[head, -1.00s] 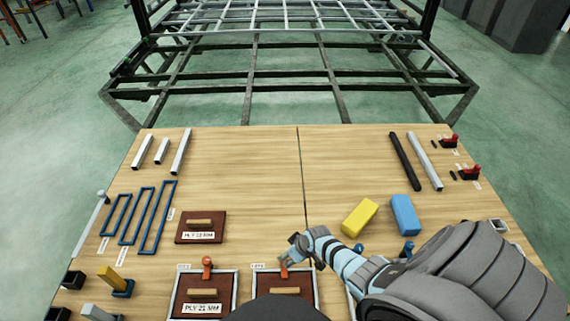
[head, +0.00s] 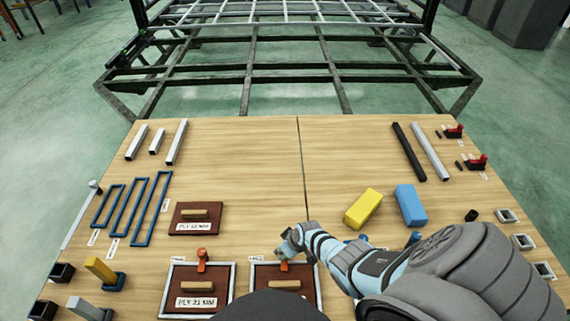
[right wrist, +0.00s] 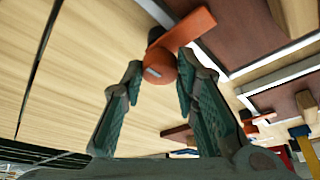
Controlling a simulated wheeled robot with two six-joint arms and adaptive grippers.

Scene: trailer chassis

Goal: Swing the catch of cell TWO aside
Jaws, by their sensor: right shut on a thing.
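My right gripper (head: 285,252) is at the top edge of the right framed cell (head: 318,285), above its orange catch (head: 284,266). In the right wrist view its fingers (right wrist: 158,90) are shut on the round orange knob of the catch (right wrist: 196,30). The catch's flat bar extends from the knob toward the dark board. A brown board (head: 284,285) with a wooden handle lies in this cell. The cell's small label is not readable. The left framed cell (head: 168,290) has its own orange catch (head: 202,256) and a board marked PLY. My left gripper is not in view.
A loose board (head: 197,230) lies behind the left cell. A yellow block (head: 363,209) and a blue block (head: 410,205) lie right of my gripper. Blue frames (head: 140,210) lie at left. The table's back middle is clear; a chassis frame (head: 250,72) stands beyond.

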